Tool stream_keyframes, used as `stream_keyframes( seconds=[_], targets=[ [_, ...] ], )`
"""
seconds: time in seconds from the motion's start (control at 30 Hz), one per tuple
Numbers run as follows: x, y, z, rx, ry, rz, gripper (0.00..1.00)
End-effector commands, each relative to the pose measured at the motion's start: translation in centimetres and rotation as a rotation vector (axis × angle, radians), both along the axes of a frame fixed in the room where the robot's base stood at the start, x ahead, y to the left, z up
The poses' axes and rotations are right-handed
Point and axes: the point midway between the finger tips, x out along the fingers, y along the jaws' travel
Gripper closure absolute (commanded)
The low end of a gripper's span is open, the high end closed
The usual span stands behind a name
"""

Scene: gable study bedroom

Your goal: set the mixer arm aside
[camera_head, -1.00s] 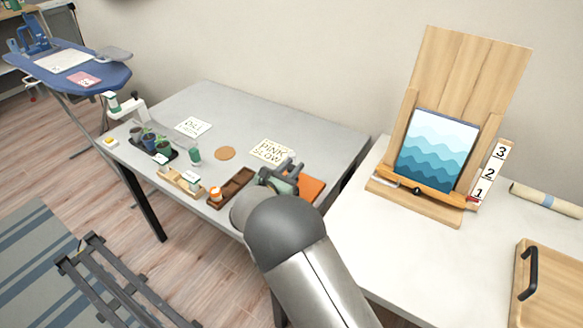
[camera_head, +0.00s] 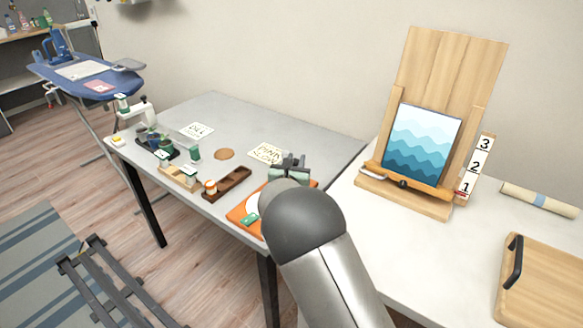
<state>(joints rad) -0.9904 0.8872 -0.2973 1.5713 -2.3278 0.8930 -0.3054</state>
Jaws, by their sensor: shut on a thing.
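My gripper (camera_head: 290,163) is over the right part of the grey table (camera_head: 310,137), near its back right edge. It is shut on a small grey-green piece (camera_head: 291,173), which appears to be the mixer arm; my wrist hides most of it. Below and to the left, an orange mat (camera_head: 238,217) lies at the table's front edge. A white round thing (camera_head: 254,204) and a small green piece (camera_head: 250,220) are on the mat, partly hidden by my arm.
A brown compartment tray (camera_head: 239,179) and a wooden rack (camera_head: 186,184) stand left of the mat. A card (camera_head: 266,153) lies behind, beside a tan disc (camera_head: 224,154). A wooden easel (camera_head: 436,201) stands on the white table (camera_head: 437,237) at right. The grey table's back is mostly clear.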

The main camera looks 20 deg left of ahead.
Motion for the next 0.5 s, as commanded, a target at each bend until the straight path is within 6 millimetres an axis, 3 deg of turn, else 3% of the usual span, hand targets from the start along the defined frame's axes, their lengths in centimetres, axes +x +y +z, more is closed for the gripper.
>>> stream_keyframes(
  seconds=[0.13, 0.17, 0.2, 0.5],
  targets=[
    [-0.06, -0.01, -0.02, -0.003, 0.0, 0.0, 1.0],
    [-0.06, -0.02, -0.02, -0.003, 0.0, -0.001, 0.67],
    [-0.06, -0.02, -0.02, -0.003, 0.0, -0.001, 0.56],
    [-0.13, -0.03, -0.05, -0.002, 0.001, -0.001, 0.55]
  ],
)
